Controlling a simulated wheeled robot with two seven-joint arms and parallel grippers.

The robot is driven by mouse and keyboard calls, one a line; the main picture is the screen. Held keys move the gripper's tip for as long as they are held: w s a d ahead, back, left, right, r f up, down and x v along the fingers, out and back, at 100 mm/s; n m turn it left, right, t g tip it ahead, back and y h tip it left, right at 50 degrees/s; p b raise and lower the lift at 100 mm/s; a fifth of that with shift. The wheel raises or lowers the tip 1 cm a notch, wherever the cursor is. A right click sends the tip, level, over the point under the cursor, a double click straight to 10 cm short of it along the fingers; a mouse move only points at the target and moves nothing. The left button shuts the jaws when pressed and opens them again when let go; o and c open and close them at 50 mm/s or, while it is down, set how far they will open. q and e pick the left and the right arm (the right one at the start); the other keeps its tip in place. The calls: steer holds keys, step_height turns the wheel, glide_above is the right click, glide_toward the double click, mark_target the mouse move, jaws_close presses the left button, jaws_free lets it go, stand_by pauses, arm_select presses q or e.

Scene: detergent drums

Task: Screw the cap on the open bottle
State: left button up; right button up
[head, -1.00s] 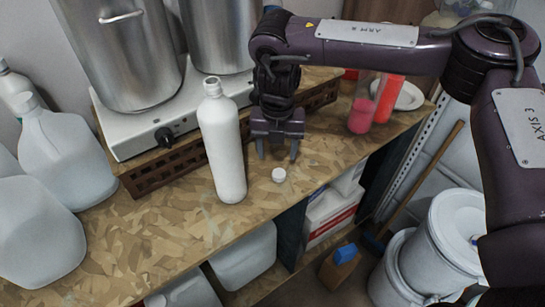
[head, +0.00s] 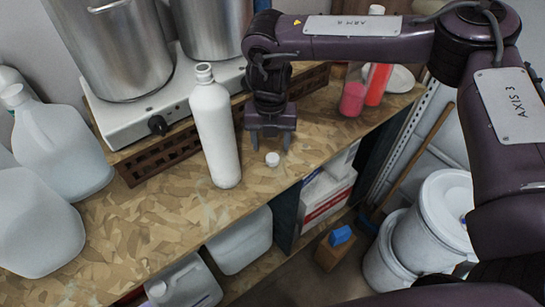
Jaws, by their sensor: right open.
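The open bottle (head: 217,135) is white and stands upright on the wooden worktop, its threaded neck bare. The small white cap (head: 272,159) lies on the worktop to the right of the bottle's base. My right gripper (head: 270,146) points down just behind and above the cap, its two fingers apart and nothing held between them. I cannot tell whether a fingertip touches the cap. My left gripper is not in view.
A hotplate (head: 118,129) with two steel pots stands behind the bottle. Translucent jugs (head: 62,150) fill the left side. Bottles with pink and red contents (head: 353,92) stand at the back right. The worktop's front edge (head: 240,205) is close to the cap.

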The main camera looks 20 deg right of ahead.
mark_target(272, 157)
steer(key=f, duration=0.1)
steer(key=f+p, duration=0.1)
steer(key=f, duration=0.1)
steer(key=f+p, duration=0.1)
steer(key=shift+d+f, duration=0.25)
steer(key=shift+f, duration=0.3)
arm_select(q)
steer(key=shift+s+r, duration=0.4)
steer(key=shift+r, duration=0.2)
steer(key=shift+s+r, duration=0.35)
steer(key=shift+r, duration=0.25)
arm_select(e)
steer(key=shift+c, duration=0.2)
steer(key=c, duration=1)
